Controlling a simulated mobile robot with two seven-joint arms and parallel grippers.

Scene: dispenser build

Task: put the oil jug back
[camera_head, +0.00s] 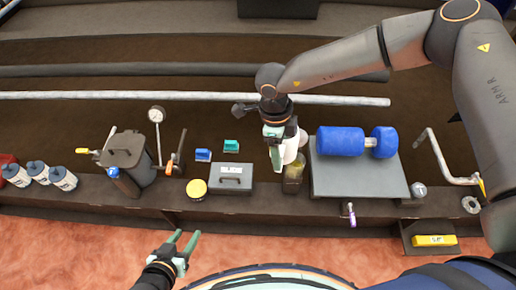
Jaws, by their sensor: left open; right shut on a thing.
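My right gripper (275,152) points down near the middle of the bench and is shut on a pale, rounded thing, which looks like the oil jug (291,149). The gripper covers part of it. A small olive-brown block or container (293,180) stands just below it in the picture; I cannot tell whether the two touch or are one piece. My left gripper (183,239) is open and empty, low in front of the bench edge, with its fingers apart.
A grey plate (360,185) with a blue dumbbell-shaped roller (340,140) lies right of the jug. Left are a grey box (231,178), a yellow-lidded tin (196,189) and a dark tank (128,155). Several white bottles (62,178) stand far left. A pale rail (200,97) runs behind.

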